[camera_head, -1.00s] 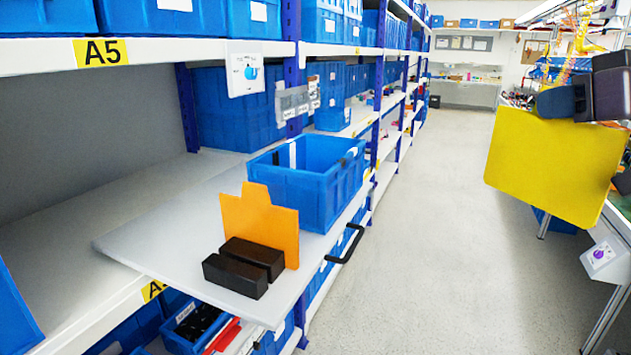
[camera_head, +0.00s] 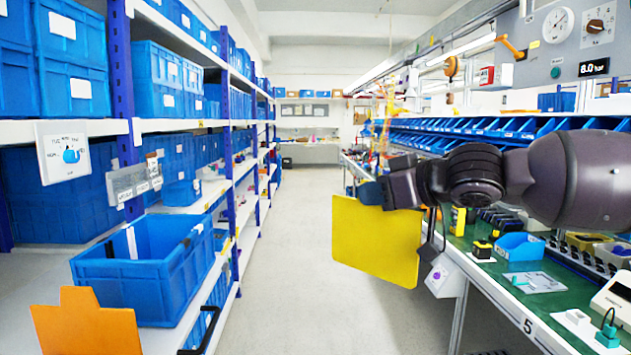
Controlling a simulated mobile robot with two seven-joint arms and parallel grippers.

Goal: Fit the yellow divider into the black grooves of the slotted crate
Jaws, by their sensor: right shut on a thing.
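The yellow divider (camera_head: 375,240) is a flat panel in the right middle of the head view. My right gripper (camera_head: 372,193) is shut on its upper edge and holds it in the air, slightly tilted, over the aisle. The slotted crate (camera_head: 125,285) is the open blue box at the lower left, on a pull-out shelf. A white strip (camera_head: 131,243) and a dark strip beside it run down its inner far wall; the lower inside is hidden. The divider is well apart from the crate, to its right. My left gripper is out of view.
An orange panel (camera_head: 85,325) stands in front of the crate, cut off by the bottom edge. A black handle (camera_head: 207,325) sticks out from the shelf. The green workbench (camera_head: 530,300) lies below my right arm. The aisle floor (camera_head: 290,230) between is clear.

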